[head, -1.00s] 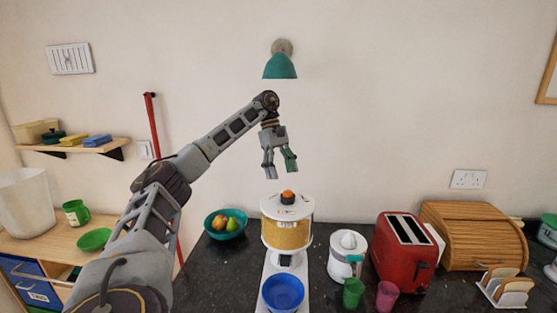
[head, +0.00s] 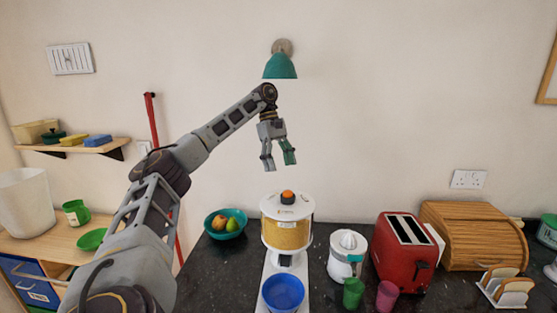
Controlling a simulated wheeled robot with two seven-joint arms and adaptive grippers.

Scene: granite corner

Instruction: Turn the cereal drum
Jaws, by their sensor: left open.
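The cereal drum (head: 287,232) is a clear cylinder full of golden cereal with a white lid. An orange knob (head: 288,197) sits on top of the lid. The drum stands upright on a white base on the dark counter, with a blue bowl (head: 283,292) in front of it, under its outlet. My left gripper (head: 279,167) is open and empty, pointing down above the drum and a little left of the knob, with a clear gap below the fingers. My right gripper is not in view.
A teal fruit bowl (head: 212,233) stands left of the drum. A white juicer (head: 346,255), a green cup (head: 353,293), a pink cup (head: 386,296) and a red toaster (head: 392,266) stand to the right. A teal lamp (head: 280,66) hangs on the wall above the gripper.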

